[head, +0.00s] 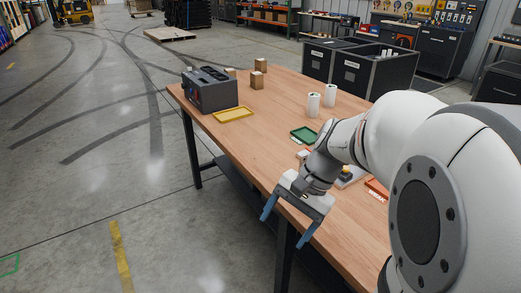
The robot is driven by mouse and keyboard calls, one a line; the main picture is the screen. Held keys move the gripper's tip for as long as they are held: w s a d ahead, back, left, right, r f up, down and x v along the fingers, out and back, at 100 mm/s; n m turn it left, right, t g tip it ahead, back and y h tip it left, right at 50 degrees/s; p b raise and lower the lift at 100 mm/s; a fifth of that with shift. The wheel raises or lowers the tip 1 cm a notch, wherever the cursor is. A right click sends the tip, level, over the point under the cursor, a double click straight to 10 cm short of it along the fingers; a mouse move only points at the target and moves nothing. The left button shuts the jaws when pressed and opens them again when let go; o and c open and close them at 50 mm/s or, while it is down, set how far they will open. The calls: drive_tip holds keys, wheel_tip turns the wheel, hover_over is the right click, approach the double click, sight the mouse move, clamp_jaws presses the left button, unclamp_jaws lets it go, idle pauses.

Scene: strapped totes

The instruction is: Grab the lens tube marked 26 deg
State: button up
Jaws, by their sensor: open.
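My gripper (284,228) hangs past the table's near left edge with its two blue fingers spread apart and nothing between them. No marking of 26 deg can be read in the head view, so I cannot tell which thing is that lens tube. A grey box (213,96) with dark items in its top stands at the table's far left end; the items are too small to name. Two white cylinders (313,105) stand upright near the far edge. My gripper is well apart from all of these.
The wooden table (262,125) also holds a yellow tray (233,114), a green tray (304,134) and small brown boxes (259,72). My arm hides much of the table's right part. Black cases (352,66) stand behind it.

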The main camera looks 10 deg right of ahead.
drive_tip(key=w+d+m+y+b, duration=0.1)
drive_tip(key=w+d+m+y, duration=0.1)
drive_tip(key=w+d+f+m+t+y+b, duration=0.1)
drive_tip(key=w+d+m+y, duration=0.1)
drive_tip(key=w+m, duration=0.1)
drive_tip(key=w+d+m+t+y+b, duration=0.1)
drive_tip(key=w+d+m+y, duration=0.2)
drive_tip(key=shift+w+f, duration=0.1)
drive_tip(key=shift+f, duration=0.05)
drive_tip(key=w+d+m+t+y+b, duration=0.35)
drive_tip(key=d+m+t, duration=0.25)
drive_tip(key=d, duration=0.6)
drive_tip(key=shift+y, duration=0.35)
drive_tip(key=f, duration=0.7)
drive_tip(key=shift+w+d+f+b, duration=0.2)
drive_tip(key=shift+w+f+b, duration=0.05)
drive_tip(key=shift+b, duration=0.1)
drive_tip(key=shift+x, duration=3.8)
drive_tip(key=c, duration=1.2)
drive_tip(key=shift+r, duration=0.1)
drive_tip(key=shift+c, duration=0.2)
